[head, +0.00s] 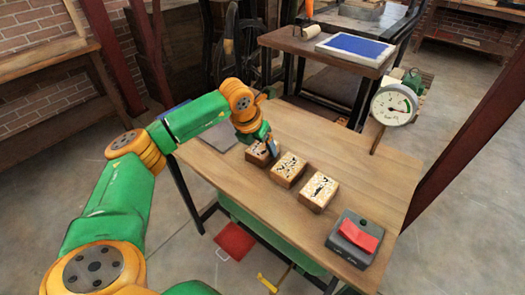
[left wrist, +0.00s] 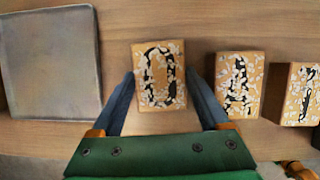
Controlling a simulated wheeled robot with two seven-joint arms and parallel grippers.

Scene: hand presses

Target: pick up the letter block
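Three wooden blocks with speckled pale tops and dark characters stand in a row on the wooden table (head: 260,198). The left block (head: 256,155) shows an O-like or zero-like mark in the left wrist view (left wrist: 158,75). My right gripper is out of view.
A flat grey metal plate (left wrist: 50,62) lies left of the blocks. A grey box with a red top (head: 357,237) sits near the table's right front corner. A dial gauge (head: 393,105) stands at the far right edge. Another table with a blue pad (head: 355,46) is behind.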

